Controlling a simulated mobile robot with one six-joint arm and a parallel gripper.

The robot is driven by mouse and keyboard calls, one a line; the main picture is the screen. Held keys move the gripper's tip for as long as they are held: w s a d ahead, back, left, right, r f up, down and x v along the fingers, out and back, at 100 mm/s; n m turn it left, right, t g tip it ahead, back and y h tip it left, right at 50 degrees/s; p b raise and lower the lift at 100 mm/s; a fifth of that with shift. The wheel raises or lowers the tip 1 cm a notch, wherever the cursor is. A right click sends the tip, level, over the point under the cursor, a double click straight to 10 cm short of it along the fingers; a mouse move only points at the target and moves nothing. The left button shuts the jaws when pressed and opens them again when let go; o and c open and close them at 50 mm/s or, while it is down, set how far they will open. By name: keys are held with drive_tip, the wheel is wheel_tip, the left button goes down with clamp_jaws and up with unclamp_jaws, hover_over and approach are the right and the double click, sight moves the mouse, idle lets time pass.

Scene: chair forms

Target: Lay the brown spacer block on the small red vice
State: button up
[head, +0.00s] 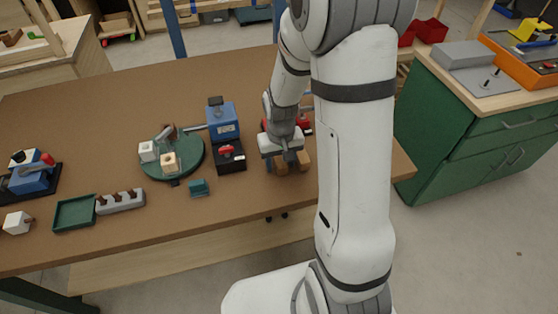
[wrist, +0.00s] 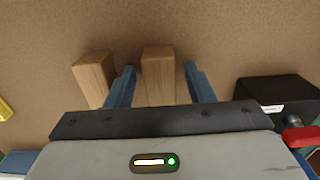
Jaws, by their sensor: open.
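Two brown wooden blocks stand close together near the table's front edge. One block (head: 282,168) is between my open gripper's fingers; the wrist view shows this block (wrist: 158,72) in the middle with a gap on each side. The other block (head: 305,160) is just outside the fingers, at the left in the wrist view (wrist: 94,76). I cannot tell which is the spacer block. My gripper (head: 284,158) points down at them; its blue fingers show in the wrist view (wrist: 160,88). A small red thing (head: 305,124), perhaps the red vice, is behind my gripper, mostly hidden by my arm.
A blue machine (head: 222,122) on a black base with a red knob stands left of the blocks. Farther left are a round green plate (head: 190,164), a teal block (head: 199,188), a green tray (head: 75,212) and a grey pegged holder (head: 121,202). The back of the table is clear.

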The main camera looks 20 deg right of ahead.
sight(280, 161)
drive_tip(key=shift+r, duration=0.15)
wheel_tip(280, 161, up, 11)
drive_tip(key=s+r+t, duration=0.2)
drive_tip(key=s+r, duration=0.6)
drive_tip(key=s, duration=0.6)
drive_tip(key=shift+a+r+t+p, duration=0.15)
drive_tip(key=shift+r+t+p, duration=0.15)
drive_tip(key=shift+p, duration=0.15)
drive_tip(key=shift+o, duration=0.2)
